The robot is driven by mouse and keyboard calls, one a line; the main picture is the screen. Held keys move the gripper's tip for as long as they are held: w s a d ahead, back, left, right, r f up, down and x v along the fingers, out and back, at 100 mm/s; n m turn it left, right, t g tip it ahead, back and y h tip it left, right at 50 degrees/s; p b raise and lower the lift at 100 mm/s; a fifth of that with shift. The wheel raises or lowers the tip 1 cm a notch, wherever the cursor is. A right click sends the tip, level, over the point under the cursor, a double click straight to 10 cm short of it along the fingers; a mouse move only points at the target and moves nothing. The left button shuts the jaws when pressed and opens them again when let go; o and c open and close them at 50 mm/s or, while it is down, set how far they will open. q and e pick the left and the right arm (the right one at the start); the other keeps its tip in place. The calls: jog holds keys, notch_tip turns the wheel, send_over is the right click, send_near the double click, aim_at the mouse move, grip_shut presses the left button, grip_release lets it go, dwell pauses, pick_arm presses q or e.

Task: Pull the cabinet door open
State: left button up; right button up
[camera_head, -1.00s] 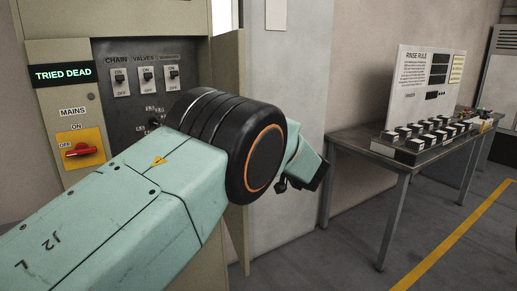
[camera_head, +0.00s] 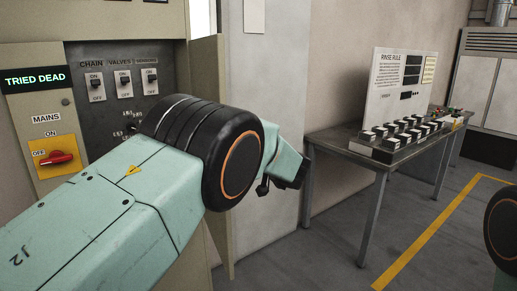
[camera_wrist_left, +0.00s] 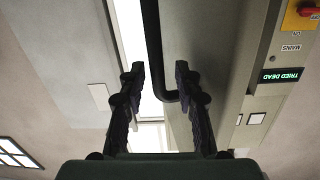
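The tan cabinet (camera_head: 110,18) stands at the left of the head view. Its door (camera_head: 207,78) stands open at the right of the switch panel (camera_head: 85,85). My left arm crosses in front of the cabinet and hides the door's middle. My left gripper (camera_wrist_left: 160,80) shows in the left wrist view with its two black fingers apart. A black bent bar (camera_wrist_left: 152,45) runs in line between the fingertips, beside a grey-green panel (camera_wrist_left: 215,60). I cannot tell whether the fingers touch it. My right gripper is out of view.
A metal table (camera_head: 350,148) with a sign board (camera_head: 400,85) and several black-and-white blocks (camera_head: 408,130) stands to the right. A red mains switch (camera_head: 55,159) is on the cabinet's left strip.

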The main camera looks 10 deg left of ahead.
pick_arm(q)
jog(key=d+p, duration=0.8)
jog(key=shift+d+r, duration=0.2)
dwell(1.0)
jog(key=shift+d, duration=0.1)
